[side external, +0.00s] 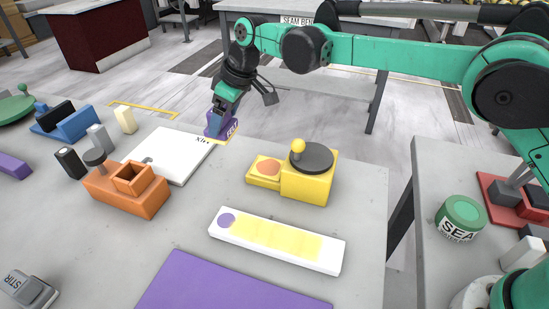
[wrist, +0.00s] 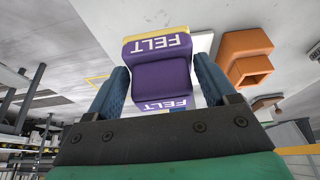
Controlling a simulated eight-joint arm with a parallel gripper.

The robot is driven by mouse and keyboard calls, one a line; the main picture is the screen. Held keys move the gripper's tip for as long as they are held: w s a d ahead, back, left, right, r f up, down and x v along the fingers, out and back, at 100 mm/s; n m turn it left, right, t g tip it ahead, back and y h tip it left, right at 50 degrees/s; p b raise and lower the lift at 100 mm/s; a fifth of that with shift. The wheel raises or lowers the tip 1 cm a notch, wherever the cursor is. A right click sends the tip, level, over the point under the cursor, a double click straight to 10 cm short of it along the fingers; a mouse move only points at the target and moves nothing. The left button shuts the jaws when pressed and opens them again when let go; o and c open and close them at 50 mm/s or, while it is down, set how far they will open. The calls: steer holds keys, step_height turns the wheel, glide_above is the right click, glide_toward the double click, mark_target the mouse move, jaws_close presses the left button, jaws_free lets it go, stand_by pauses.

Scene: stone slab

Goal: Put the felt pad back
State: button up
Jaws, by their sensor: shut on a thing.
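The felt pad (side external: 219,124) is a purple block lettered FELT, at the far edge of the grey slab (side external: 60,225). In the wrist view the felt pad (wrist: 160,80) fills the space between my fingers, with its FELT lettering facing the camera. My gripper (wrist: 160,72) is shut on it, a blue finger on each side. In the side view my gripper (side external: 221,112) points down from above onto the pad. A yellow line shows by the pad's base. I cannot tell whether the pad touches the slab.
A white plate (side external: 172,158) lies just left of the pad. An orange block (side external: 127,196), a yellow box with a grey disc (side external: 309,190), a white strip (side external: 275,241) and a purple sheet (side external: 230,287) lie nearer. A yellow outline (side external: 145,107) is at the far left.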

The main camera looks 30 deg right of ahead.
step_height(320, 180, down, 8)
steer(key=shift+w+f, duration=0.1)
stand_by(0.4)
steer(key=o, duration=1.1)
steer(key=shift+f, duration=0.15)
steer(key=v, duration=1.2)
steer(key=s+d+r+m+t+h, duration=0.15)
steer(key=s+d+r+m, duration=0.3)
steer(key=s+d, duration=0.45)
steer(key=s+d+f+m, duration=0.1)
steer(key=s+d, duration=0.2)
steer(key=s+d+f+m+t+h, duration=0.1)
steer(key=s+d+m, duration=0.1)
steer(key=s, duration=0.1)
steer(key=s+d+f+m+t+h, duration=0.1)
steer(key=s+d, duration=0.2)
steer(key=s, duration=0.1)
steer(key=shift+d+f+m+t, duration=0.25)
steer(key=shift+d+f+m, duration=0.05)
steer(key=shift+f+m, duration=0.1)
